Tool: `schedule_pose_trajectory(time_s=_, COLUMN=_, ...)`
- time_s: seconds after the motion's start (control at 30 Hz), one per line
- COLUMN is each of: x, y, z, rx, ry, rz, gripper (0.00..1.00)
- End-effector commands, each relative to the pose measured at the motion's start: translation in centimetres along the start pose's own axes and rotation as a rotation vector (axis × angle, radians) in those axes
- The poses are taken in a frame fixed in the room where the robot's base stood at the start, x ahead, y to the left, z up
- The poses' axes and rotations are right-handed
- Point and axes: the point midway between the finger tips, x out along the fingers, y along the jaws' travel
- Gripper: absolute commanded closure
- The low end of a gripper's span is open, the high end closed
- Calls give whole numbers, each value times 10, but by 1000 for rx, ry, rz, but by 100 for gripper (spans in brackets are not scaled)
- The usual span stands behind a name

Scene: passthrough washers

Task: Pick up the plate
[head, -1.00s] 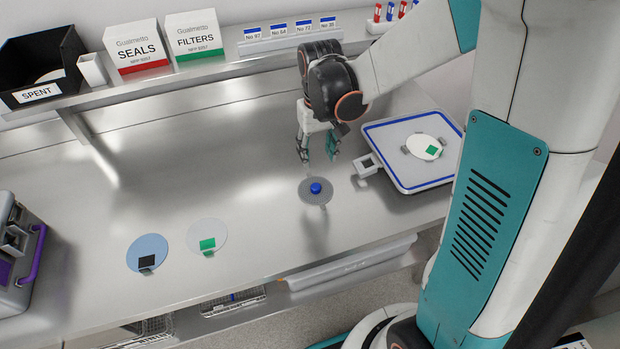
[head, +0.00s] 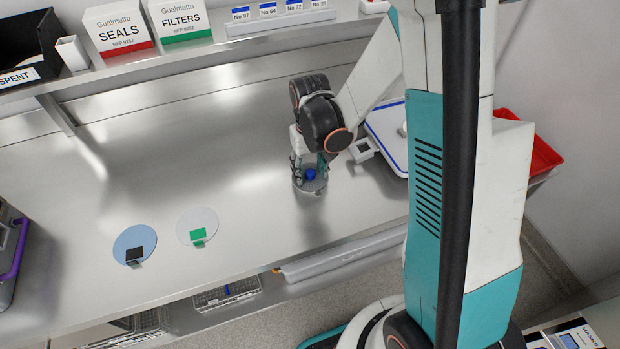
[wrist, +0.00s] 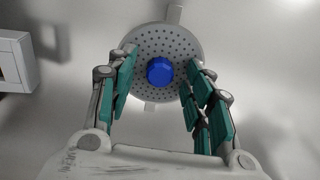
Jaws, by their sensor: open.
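The plate is a round grey perforated disc (wrist: 150,87) with a blue knob (wrist: 160,71) at its centre. It lies on the steel bench, and in the head view the plate (head: 311,188) shows partly behind my gripper. My gripper (wrist: 156,82) is open, with its teal-padded fingers on either side of the knob. In the wrist view both fingers overlap the plate's left and right edges, and there is a gap between each finger and the knob. In the head view my gripper (head: 309,168) points down at the plate. Whether the fingertips touch the plate I cannot tell.
A blue-rimmed tray (head: 388,150) stands to the right, partly hidden by my arm. A blue disc (head: 134,243) and a pale disc (head: 197,226) lie to the left. Boxes (head: 116,28) stand on the shelf behind. The bench's middle left is clear.

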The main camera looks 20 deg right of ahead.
Motion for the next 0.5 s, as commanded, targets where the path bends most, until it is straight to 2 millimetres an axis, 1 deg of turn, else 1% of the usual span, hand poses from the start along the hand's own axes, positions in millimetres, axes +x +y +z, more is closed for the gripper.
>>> schedule_pose_trajectory(time_s=0.03, x=4, y=0, z=0, rx=0, ry=0, rz=0, gripper=53)
schedule_pose_trajectory(time_s=0.23, x=4, y=0, z=0, rx=0, ry=0, rz=0, gripper=53)
schedule_pose_trajectory(time_s=0.27, x=4, y=0, z=0, rx=0, ry=0, rz=0, gripper=57)
schedule_pose_trajectory(time_s=0.3, x=4, y=0, z=0, rx=0, ry=0, rz=0, gripper=66)
schedule_pose_trajectory(time_s=0.37, x=4, y=0, z=0, rx=0, ry=0, rz=0, gripper=80)
schedule_pose_trajectory(time_s=0.4, x=4, y=0, z=0, rx=0, ry=0, rz=0, gripper=89)
schedule_pose_trajectory(time_s=0.43, x=4, y=0, z=0, rx=0, ry=0, rz=0, gripper=96)
schedule_pose_trajectory(time_s=0.47, x=4, y=0, z=0, rx=0, ry=0, rz=0, gripper=100)
schedule_pose_trajectory(time_s=0.5, x=4, y=0, z=0, rx=0, ry=0, rz=0, gripper=100)
